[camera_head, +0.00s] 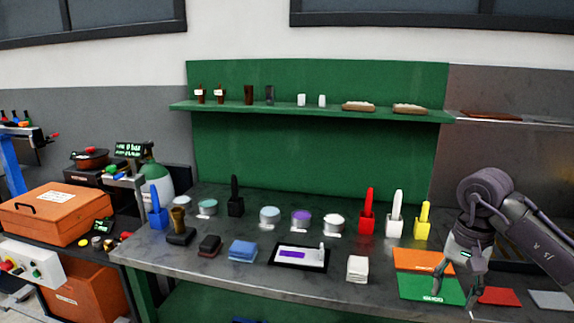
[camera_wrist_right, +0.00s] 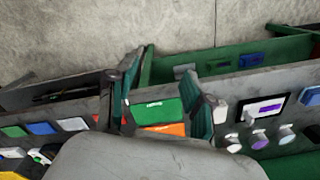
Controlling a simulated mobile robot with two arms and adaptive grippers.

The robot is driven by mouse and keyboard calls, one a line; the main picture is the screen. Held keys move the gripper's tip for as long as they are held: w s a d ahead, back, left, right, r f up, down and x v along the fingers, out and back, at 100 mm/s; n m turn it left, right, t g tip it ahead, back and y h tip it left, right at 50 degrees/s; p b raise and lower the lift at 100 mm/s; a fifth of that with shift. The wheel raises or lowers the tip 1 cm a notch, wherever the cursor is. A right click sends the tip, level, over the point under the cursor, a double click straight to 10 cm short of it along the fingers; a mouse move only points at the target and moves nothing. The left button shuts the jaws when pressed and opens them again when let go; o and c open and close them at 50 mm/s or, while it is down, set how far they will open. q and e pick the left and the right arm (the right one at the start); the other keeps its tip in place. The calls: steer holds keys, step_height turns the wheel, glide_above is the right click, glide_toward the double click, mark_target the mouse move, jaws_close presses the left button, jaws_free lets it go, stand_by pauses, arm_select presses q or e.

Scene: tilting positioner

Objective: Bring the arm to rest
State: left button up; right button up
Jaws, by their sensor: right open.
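My right arm comes in from the right in the head view. I cannot tell how far the fingertips are above the bench. My left gripper does not show.
Red (camera_head: 499,297) and grey (camera_head: 551,300) mats lie right of the gripper. A white stack (camera_head: 357,269), a framed tablet (camera_head: 300,256), coloured holders and several round tins stand left of it. A green shelf (camera_head: 300,110) runs behind. An orange case (camera_head: 60,212) stands far left.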

steer(key=w+a+f+m+t+y, duration=0.2)
steer(key=w+a+f+m+y, duration=0.1)
steer(key=a+f+m+y, duration=0.55)
steer(key=w+a+f+m+t+y, duration=0.1)
steer(key=w+a+f+m+y, duration=0.2)
steer(key=a+f+m+y, duration=0.55)
step_height(320, 180, down, 16)
steer(key=d+f+m+t+h, duration=0.15)
steer(key=m+t+h, duration=0.65)
steer(key=m, duration=1.2)
steer(key=s+d+f+m+g+h, duration=0.1)
steer(key=s+d+f+m+h, duration=0.3)
steer(key=s+f+m, duration=0.55)
steer(key=s+d+f+m+g+h, duration=0.1)
steer(key=s+d+f+m+h, duration=0.4)
steer(key=s+f, duration=0.65)
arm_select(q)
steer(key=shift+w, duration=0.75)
arm_select(e)
steer(key=s+a+f+m+g, duration=0.1)
steer(key=s+f+m+g, duration=0.3)
steer(key=s, duration=1)
steer(key=s+a+f+m+g, duration=0.1)
steer(key=s+f+m+g, duration=0.3)
steer(key=s, duration=1.1)
step_height(320, 180, down, 4)
steer(key=shift+s+f+m, duration=0.15)
steer(key=shift+m, duration=0.8)
